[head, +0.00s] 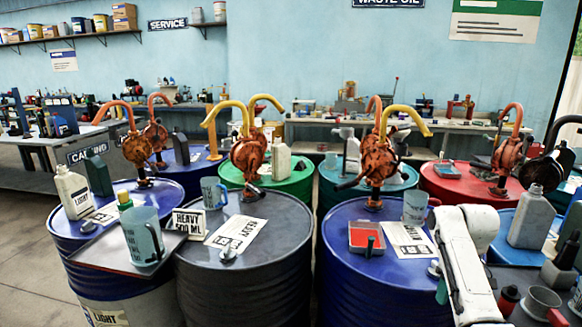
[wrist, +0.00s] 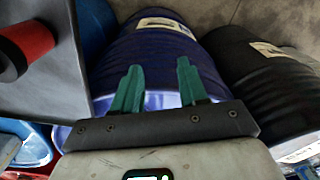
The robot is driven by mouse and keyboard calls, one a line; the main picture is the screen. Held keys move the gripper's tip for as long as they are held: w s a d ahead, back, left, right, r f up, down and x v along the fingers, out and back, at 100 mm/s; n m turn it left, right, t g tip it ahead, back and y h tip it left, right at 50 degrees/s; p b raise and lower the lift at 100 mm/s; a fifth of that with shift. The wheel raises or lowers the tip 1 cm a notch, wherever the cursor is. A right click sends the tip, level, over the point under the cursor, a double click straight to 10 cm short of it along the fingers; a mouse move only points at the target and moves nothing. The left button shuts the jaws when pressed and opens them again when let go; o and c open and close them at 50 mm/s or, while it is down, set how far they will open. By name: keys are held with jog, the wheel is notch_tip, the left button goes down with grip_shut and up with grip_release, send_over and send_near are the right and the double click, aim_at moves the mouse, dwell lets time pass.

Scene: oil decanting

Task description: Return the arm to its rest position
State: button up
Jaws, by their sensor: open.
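My gripper (wrist: 157,85) shows in the wrist view with its two green fingers apart and nothing between them. Beyond the fingers are the side of a blue drum (wrist: 160,45) and the floor. In the head view my white arm hangs at the lower right, in front of the drums. A green piece beside it, at the right edge of the front blue drum (head: 375,290), looks like one of my fingers; the rest of the gripper is hidden or out of frame.
A dark drum (head: 245,285) stands left of the front blue drum. A measuring jug (head: 143,238) sits on a tray at the far left drum. A grey bottle (head: 531,218) stands right of my arm.

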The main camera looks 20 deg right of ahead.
jog(key=s+a+f, duration=0.4)
jog(key=a+f, duration=0.3)
jog(key=a, duration=0.3)
jog(key=s+a+f, duration=0.4)
jog(key=a+f, duration=0.3)
jog(key=a, duration=0.3)
jog(key=s+a, duration=0.5)
jog(key=s, duration=0.5)
jog(key=s+a+n, duration=0.1)
jog(key=s+a, duration=0.5)
jog(key=s, duration=0.5)
jog(key=shift+r+t, duration=0.15)
jog(key=shift+t, duration=0.15)
jog(key=shift+s, duration=0.1)
